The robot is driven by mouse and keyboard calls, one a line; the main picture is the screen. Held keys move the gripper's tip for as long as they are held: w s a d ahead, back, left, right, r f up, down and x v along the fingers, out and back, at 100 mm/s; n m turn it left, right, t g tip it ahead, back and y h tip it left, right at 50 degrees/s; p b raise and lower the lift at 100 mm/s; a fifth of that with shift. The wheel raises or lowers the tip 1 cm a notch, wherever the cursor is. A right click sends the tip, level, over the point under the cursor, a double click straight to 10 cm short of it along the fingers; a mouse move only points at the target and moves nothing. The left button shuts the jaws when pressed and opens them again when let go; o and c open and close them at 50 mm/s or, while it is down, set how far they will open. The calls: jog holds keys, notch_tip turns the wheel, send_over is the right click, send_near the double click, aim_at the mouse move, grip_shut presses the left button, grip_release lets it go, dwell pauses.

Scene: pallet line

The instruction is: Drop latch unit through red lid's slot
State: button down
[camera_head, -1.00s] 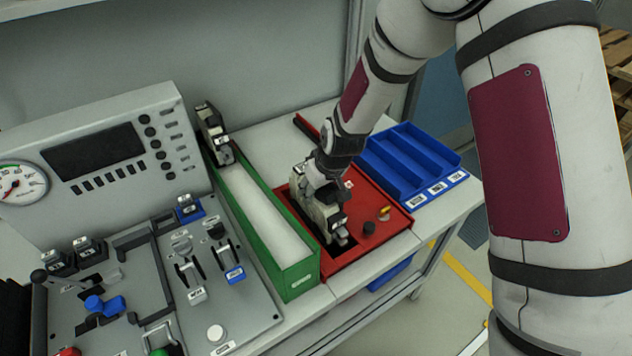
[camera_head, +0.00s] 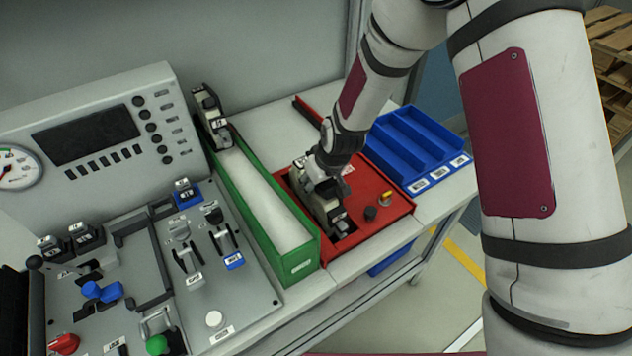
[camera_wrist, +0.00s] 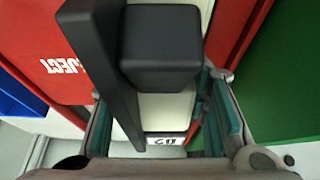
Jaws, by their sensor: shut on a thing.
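The latch unit, a cream body (camera_wrist: 165,108) with a black lever (camera_wrist: 160,60), is between my gripper's fingers (camera_wrist: 165,125) in the wrist view. In the head view my gripper (camera_head: 325,185) is shut on this unit (camera_head: 322,210), which stands tilted at the dark slot of the red lid (camera_head: 385,232). Some of the slot shows dark around the unit's front end. The unit's lower part is hidden, so I cannot tell how deep it sits. The red lid also shows with white lettering in the wrist view (camera_wrist: 45,35).
A green bin (camera_head: 303,266) with a white inside stands close left of the red lid. Another latch unit (camera_head: 210,115) is at its far end. A blue divided tray (camera_head: 430,180) is right of the lid. A control panel (camera_head: 250,315) with levers fills the left.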

jog(key=c, duration=0.8)
grip_release()
jog(key=shift+c, duration=0.2)
jog(key=shift+r, duration=0.1)
jog(key=v, duration=1.2)
